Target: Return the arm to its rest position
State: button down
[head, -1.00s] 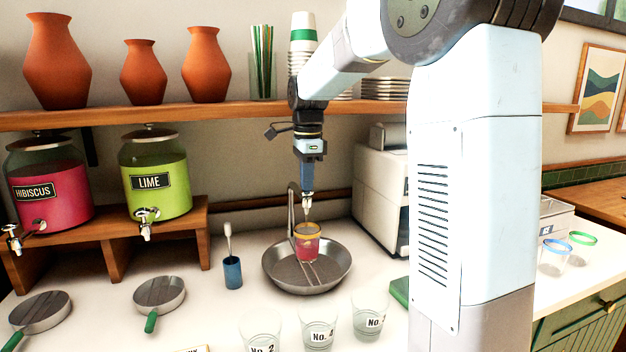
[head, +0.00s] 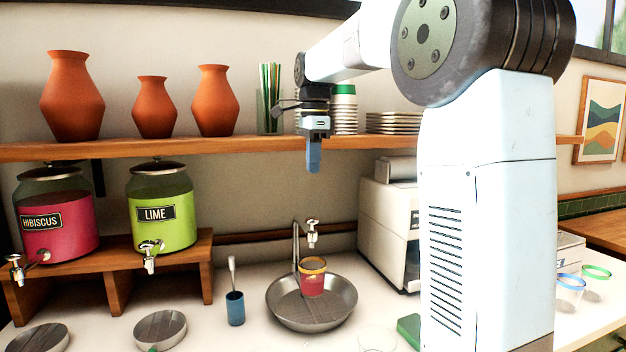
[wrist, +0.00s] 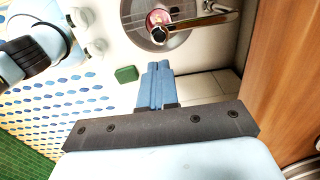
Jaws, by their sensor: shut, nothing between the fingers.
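My gripper (head: 314,168) hangs from my arm in front of the back wall, just below the shelf's edge and well above the sink. Its blue fingers (wrist: 155,84) are together in the wrist view, with nothing held between them. Below it, a cup with red contents and a yellow rim (head: 312,280) stands in the round metal sink (head: 345,300) under the tap (head: 312,236). The cup also shows from above in the wrist view (wrist: 155,17), partly covered by the tap. The gripper is clear of the cup.
The wooden shelf (head: 200,150) holds orange vases (head: 72,98), straws, stacked cups and plates (head: 392,123). Hibiscus (head: 55,222) and lime (head: 160,207) dispensers stand at left. A blue stirrer holder (head: 235,308) is left of the sink. A white machine (head: 385,230) stands right of it.

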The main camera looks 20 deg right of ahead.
jog(key=shift+r, duration=0.4)
jog(key=shift+s, duration=0.1)
jog(key=s+f+n+t, duration=0.1)
jog(key=s+f+n, duration=0.4)
jog(key=s, duration=0.4)
jog(key=s+f+n+t, duration=0.2)
jog(key=s+f+n, duration=0.3)
jog(key=s, duration=0.5)
jog(key=s+d+f+n+t, duration=0.1)
jog(key=s+f+n+t, duration=0.1)
jog(key=s+f+n, duration=0.4)
jog(key=s+n, duration=0.2)
jog(key=s, duration=0.1)
jog(key=shift+s, duration=0.25)
